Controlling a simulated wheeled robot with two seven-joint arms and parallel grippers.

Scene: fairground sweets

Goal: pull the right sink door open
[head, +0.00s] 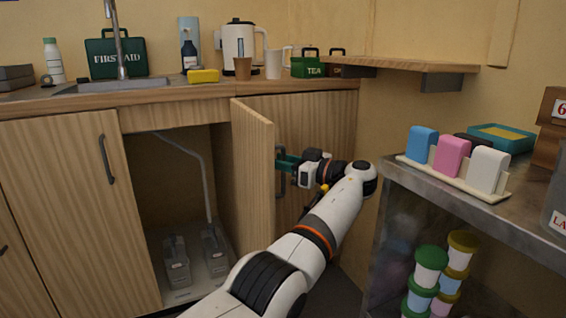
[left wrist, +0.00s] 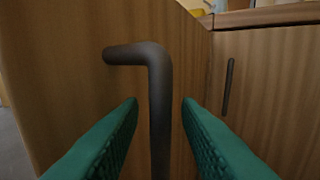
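The right sink door (head: 250,180) stands open, swung out from the cabinet, with its inner face and near edge in the head view. Its dark bar handle (head: 279,160) sticks out on the outer face. My left gripper (head: 287,163), with green fingers, is at this handle. In the left wrist view the handle (left wrist: 160,110) stands upright between the two fingers of the left gripper (left wrist: 160,105). The fingers are apart, with a gap showing on each side of the bar. My right gripper is not in view.
The left sink door (head: 75,200) is closed. The open cabinet (head: 180,190) shows a pipe and grey containers. A metal shelf unit (head: 500,215) with colored tubs stands close on the right. Another cabinet front (left wrist: 265,80) with a handle is behind the door.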

